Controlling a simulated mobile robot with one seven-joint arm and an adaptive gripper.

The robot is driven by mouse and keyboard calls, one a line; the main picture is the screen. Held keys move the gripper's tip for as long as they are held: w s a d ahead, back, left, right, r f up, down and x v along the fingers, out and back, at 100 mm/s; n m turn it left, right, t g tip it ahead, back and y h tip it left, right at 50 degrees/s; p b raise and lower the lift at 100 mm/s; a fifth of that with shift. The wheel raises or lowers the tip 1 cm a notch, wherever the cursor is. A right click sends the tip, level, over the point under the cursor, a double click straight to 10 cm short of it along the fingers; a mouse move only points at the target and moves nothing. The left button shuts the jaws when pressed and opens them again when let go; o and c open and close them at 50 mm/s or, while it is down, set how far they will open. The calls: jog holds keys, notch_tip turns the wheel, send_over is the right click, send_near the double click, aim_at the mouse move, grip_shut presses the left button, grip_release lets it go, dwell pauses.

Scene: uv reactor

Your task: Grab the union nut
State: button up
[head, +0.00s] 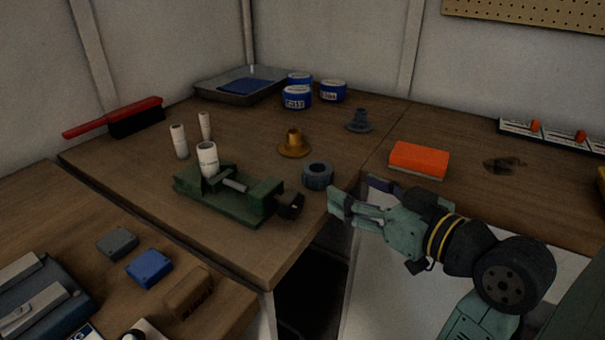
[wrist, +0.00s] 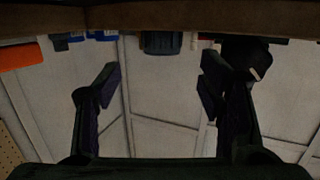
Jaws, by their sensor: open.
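The union nut (head: 318,176) is a dark blue-grey ribbed ring. It sits on the wooden bench near the front edge, right of the green vise. In the wrist view the nut (wrist: 161,42) shows at the top middle, between the directions of the two fingers, with the picture upside down. My gripper (head: 355,196) is open and empty, just right of the nut in the head view and apart from it. Its two spread fingers (wrist: 160,86) also show in the wrist view, with nothing between them.
The green vise (head: 225,200) holds a white cylinder and has a dark jaw end close to the nut. A brass flanged part (head: 294,146) stands behind the nut. An orange-topped block (head: 419,159) lies to the right. The bench edge (wrist: 200,15) crosses the top of the wrist view.

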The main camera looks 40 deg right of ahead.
aim_at(310, 166)
jog(key=w, duration=0.3)
jog(key=shift+f, duration=0.15)
jog(key=w+p, duration=0.2)
jog(key=w, duration=0.2)
jog(key=shift+w+a, duration=0.15)
jog(key=shift+w+f, duration=0.2)
jog(key=shift+w, duration=0.3)
jog(key=shift+c, duration=0.6)
jog(key=c, duration=1)
jog(key=shift+c, duration=0.2)
